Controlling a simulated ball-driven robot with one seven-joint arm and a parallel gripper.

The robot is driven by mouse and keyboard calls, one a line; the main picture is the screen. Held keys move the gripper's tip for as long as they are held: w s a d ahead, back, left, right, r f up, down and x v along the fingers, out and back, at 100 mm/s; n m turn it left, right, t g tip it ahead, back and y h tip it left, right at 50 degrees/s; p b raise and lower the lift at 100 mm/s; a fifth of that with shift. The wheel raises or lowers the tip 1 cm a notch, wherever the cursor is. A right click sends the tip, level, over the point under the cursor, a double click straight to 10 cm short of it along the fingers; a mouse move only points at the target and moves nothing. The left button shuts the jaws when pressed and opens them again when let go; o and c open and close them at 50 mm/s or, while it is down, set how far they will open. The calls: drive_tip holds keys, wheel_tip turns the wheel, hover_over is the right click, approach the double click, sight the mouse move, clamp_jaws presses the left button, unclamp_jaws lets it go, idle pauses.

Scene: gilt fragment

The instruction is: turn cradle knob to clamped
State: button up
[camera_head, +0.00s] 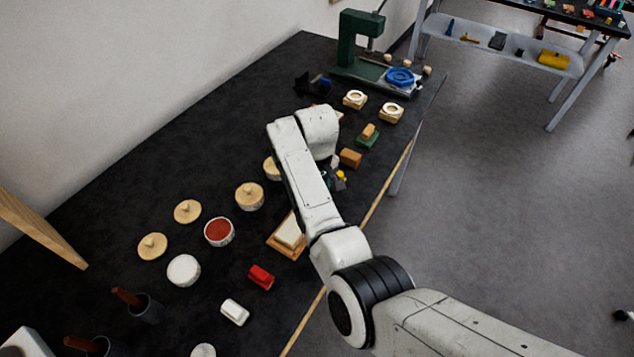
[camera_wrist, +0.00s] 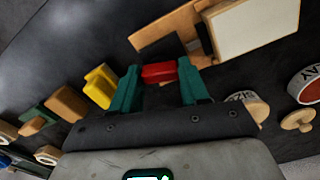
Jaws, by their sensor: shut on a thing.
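In the wrist view my gripper (camera_wrist: 159,74) has its two teal fingers on either side of a small red piece (camera_wrist: 158,72), shut on it. The red piece looks like the cradle knob; its turn position and any marking cannot be read. Just beyond it lie a dark flat plate (camera_wrist: 160,50) and a wooden board (camera_wrist: 165,27), which may belong to the cradle. A yellow block (camera_wrist: 100,86) stands close to the left finger and also shows in the head view (camera_head: 341,175).
A white slab on a wooden tray (camera_head: 272,241) lies near the bench's front edge. A wooden block (camera_head: 350,158) and a green-based block (camera_head: 367,137) stand beyond my arm. Several jars and lids (camera_head: 187,211) fill the left. A green press (camera_head: 360,48) stands at the far end.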

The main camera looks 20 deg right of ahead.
drive_tip(key=shift+w+r+n+p, duration=0.1)
drive_tip(key=shift+n+p, duration=0.55)
drive_tip(key=shift+n, duration=0.95)
drive_tip(key=o, duration=1.1)
drive_tip(key=shift+c, duration=0.2)
wheel_tip(320, 180, up, 11)
drive_tip(key=b, duration=0.1)
drive_tip(key=shift+f, duration=0.2)
